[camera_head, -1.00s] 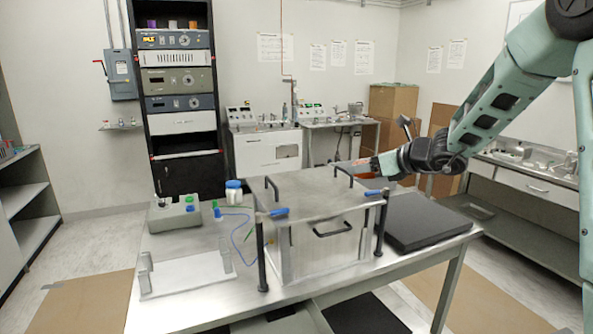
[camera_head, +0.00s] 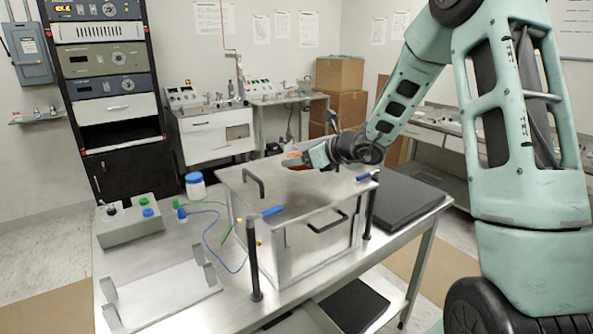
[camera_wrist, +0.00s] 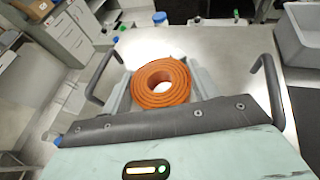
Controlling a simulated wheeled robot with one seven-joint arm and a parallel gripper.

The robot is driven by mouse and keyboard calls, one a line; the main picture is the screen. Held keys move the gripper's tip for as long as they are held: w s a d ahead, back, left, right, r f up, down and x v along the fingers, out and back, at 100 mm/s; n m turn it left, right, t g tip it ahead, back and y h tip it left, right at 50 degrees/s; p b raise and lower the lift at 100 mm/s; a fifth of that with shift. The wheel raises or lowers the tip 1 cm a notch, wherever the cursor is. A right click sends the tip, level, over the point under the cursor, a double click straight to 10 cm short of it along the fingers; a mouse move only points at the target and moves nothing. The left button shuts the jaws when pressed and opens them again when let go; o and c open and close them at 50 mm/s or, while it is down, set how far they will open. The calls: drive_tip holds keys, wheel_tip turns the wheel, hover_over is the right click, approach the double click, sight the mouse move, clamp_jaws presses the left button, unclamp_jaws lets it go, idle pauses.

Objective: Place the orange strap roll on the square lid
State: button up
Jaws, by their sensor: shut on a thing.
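The orange strap roll (camera_wrist: 161,84) sits between the fingers of my gripper (camera_wrist: 162,88) in the wrist view, with its round hole facing the camera. In the head view my gripper (camera_head: 300,158) is above the back of the square lid (camera_head: 290,192), and only a bit of orange shows at its tip. The lid is a flat grey metal plate on a metal box, with black handles on either side; it also shows in the wrist view (camera_wrist: 222,72) beneath the roll. Whether the roll touches the lid cannot be told.
Blue-tipped clamps (camera_head: 272,211) stand at the lid's front corners. A black slab (camera_head: 405,195) lies right of the box. A control box (camera_head: 130,220), a white jar (camera_head: 196,187) and a metal tray (camera_head: 160,295) are to the left. A grey bin (camera_wrist: 300,35) shows in the wrist view.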

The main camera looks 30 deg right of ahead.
sight(302, 181)
drive_tip(key=shift+f, duration=2.15)
drive_tip(key=shift+f, duration=0.15)
drive_tip(key=o, duration=1)
drive_tip(key=shift+o, duration=0.2)
drive_tip(key=shift+r, duration=0.2)
drive_tip(key=shift+s+d, duration=0.2)
drive_tip(key=shift+s, duration=0.1)
drive_tip(key=b+v, duration=0.2)
drive_tip(key=v, duration=0.9)
drive_tip(key=shift+s+r, duration=0.15)
